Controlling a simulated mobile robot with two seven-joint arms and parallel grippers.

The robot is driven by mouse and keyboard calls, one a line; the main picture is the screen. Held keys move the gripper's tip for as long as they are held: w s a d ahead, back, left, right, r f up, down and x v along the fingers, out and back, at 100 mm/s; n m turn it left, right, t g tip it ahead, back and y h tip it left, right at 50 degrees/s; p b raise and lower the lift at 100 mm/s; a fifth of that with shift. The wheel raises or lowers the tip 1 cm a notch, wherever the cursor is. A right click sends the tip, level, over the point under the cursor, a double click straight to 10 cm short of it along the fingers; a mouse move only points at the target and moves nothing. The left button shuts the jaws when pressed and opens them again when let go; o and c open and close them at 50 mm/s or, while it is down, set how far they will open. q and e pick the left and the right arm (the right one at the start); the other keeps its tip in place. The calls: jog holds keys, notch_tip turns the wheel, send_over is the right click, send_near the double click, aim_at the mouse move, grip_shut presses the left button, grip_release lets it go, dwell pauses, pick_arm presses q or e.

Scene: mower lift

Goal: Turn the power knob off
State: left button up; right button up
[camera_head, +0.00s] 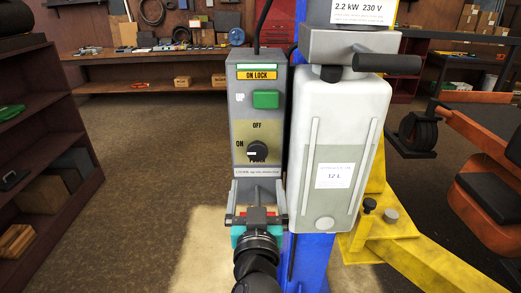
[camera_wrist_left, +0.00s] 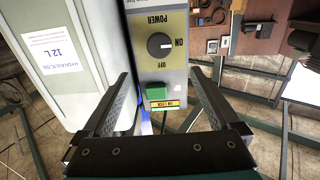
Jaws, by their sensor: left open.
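The power knob (camera_head: 257,150) is a round black dial on a grey control box (camera_head: 242,105), with OFF printed above it and ON to its left. In the left wrist view the knob (camera_wrist_left: 160,45) appears upside down, its pale mark turned toward ON. A green UP button (camera_head: 266,99) sits above it under a yellow ON LOCK label and a lit green strip. My left gripper (camera_head: 258,192) is in front of the box, below the knob. In the left wrist view its two fingers (camera_wrist_left: 160,74) are spread wide with nothing between them. My right gripper is not in view.
A white oil tank (camera_head: 335,110) marked 12 L stands close right of the box, with a black handle (camera_head: 388,63) above it. A blue post (camera_head: 312,262) and yellow lift frame (camera_head: 415,262) are lower right. Open floor (camera_head: 155,140) lies left, bounded by a shelf (camera_head: 50,165).

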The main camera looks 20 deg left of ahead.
aim_at(257, 152)
pick_arm(q)
jog(key=p+x, duration=0.2)
jog(key=x, duration=1)
jog(key=shift+x, duration=0.85)
jog(key=shift+f, duration=0.1)
jog(key=shift+c, duration=0.3)
jog(key=c, duration=1.3)
